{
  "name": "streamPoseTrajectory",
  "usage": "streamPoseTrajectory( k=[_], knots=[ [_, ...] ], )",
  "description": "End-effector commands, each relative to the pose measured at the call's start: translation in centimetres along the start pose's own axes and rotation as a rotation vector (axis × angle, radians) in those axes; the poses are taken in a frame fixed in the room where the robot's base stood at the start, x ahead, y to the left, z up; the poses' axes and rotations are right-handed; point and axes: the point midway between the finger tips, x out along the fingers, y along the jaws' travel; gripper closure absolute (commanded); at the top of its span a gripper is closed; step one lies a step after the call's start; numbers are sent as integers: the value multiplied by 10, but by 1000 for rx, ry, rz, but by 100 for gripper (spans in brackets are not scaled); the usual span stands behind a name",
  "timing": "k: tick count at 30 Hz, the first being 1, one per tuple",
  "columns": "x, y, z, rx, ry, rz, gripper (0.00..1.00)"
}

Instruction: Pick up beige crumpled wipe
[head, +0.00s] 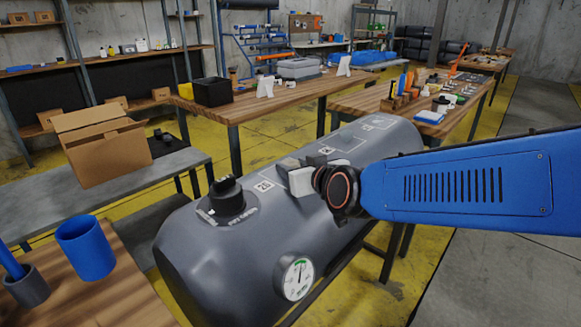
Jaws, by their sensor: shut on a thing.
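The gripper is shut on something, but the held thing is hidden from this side. I cannot make out the beige crumpled wipe anywhere clearly in the head view.
The tube carries a black valve (226,194) and a round pressure gauge (295,278). A blue cup (84,247) stands at the lower left. An open cardboard box (100,150) sits on a grey bench. Wooden tables with a black bin (212,92) and tools stand behind.

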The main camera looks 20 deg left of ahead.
Motion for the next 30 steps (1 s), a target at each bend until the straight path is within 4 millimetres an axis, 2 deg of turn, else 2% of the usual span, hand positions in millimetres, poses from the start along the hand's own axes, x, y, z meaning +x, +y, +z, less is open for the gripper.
streamPoseTrajectory(
  k=[8, 19, 25, 30],
  knots=[
    [-1, 0, -4, 2, 1, 1, 80],
    [-16, 0, -53, 3, 3, -1, 80],
    [-23, 0, -73, 3, 3, 0, 80],
    [-25, 1, -82, 2, 0, 3, 80]
  ],
)
